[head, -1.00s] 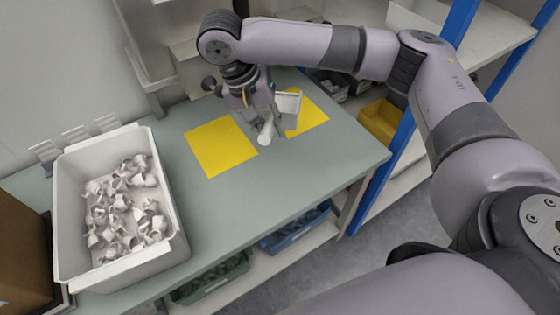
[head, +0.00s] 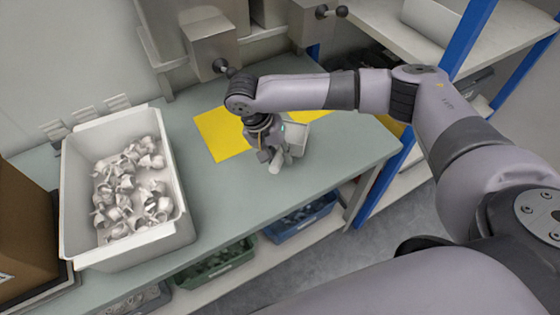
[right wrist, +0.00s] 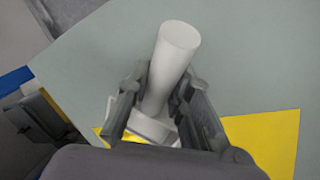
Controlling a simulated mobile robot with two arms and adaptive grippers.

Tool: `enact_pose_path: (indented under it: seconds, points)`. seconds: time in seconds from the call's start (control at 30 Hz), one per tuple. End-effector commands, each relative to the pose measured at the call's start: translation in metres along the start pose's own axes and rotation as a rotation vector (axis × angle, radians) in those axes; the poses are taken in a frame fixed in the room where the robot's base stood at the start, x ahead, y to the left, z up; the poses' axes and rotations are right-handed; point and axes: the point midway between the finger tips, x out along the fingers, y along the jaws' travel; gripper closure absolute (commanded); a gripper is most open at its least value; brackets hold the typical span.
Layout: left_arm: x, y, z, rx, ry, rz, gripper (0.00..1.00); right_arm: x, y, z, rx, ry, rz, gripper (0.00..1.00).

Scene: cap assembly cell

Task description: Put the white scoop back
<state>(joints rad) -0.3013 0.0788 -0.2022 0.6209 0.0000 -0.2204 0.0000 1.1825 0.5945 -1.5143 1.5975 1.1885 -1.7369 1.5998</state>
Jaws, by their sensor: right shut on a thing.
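The white scoop (head: 297,137) is held by my right gripper (head: 272,156) above the grey-green table (head: 225,190). In the right wrist view, its pale round handle (right wrist: 172,62) stands between the two fingers of my right gripper (right wrist: 160,95), which are shut on it. The scoop's box-shaped end is mostly hidden behind the fingers there. My left gripper is not in view.
A large white bin (head: 180,198) with several white caps stands at the left of the table. A yellow mat (head: 212,130) lies behind my gripper; another is mostly hidden by my arm. A cardboard box (head: 25,225) is at the far left. The table front is clear.

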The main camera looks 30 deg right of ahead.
Motion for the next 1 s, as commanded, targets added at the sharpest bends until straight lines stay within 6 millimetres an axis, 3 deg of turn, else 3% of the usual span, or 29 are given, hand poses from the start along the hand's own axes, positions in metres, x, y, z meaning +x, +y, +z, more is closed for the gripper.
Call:
enact_pose_path:
  seconds: [0.2, 0.53, 0.57, 0.83, 1.0]
  points:
    - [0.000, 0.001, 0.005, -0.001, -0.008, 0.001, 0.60, 0.024, -0.008, 0.002, -0.001, 0.000, 0.000, 1.00]
    - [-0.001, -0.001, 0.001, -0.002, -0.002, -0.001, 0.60, 0.026, -0.009, 0.002, -0.001, 0.000, 0.001, 1.00]
    - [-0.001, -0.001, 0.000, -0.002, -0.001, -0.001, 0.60, 0.027, -0.009, 0.002, -0.001, 0.000, 0.000, 0.79]
    - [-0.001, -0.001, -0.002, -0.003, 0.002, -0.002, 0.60, 0.026, -0.009, 0.002, -0.001, 0.000, 0.000, 0.61]
    - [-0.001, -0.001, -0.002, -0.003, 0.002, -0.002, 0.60, 0.026, -0.009, 0.002, -0.001, 0.000, 0.000, 0.60]
